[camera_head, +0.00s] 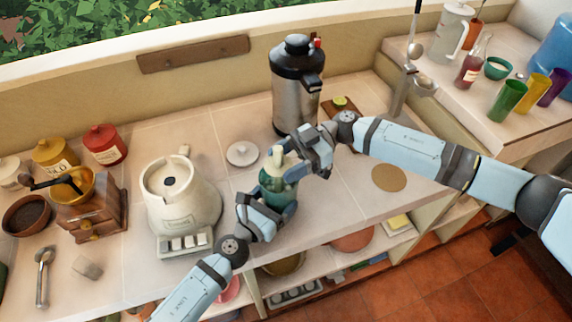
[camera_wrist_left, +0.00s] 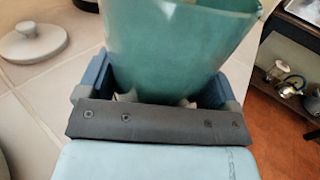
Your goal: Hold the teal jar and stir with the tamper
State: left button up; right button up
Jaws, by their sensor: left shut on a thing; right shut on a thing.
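The teal jar (camera_head: 268,188) stands upright on the tiled counter, partly hidden by my grippers. My left gripper (camera_head: 276,202) is shut on it from the front. The left wrist view shows the teal jar (camera_wrist_left: 180,45) between the two blue fingers of the left gripper (camera_wrist_left: 155,88). My right gripper (camera_head: 286,168) is above the jar's mouth, shut on a pale tamper (camera_head: 278,154). The tamper's lower end is hidden, so I cannot tell how deep it sits in the jar.
A pale round lid (camera_head: 242,155) lies left of the jar. A cork disc (camera_head: 389,177) lies right. The counter's front edge is close to the jar.

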dwell(0.4)
jog(key=shift+r, duration=4.35)
jog(key=shift+r, duration=0.1)
notch_tip(320, 180, up, 5)
jog(key=shift+f, duration=0.1)
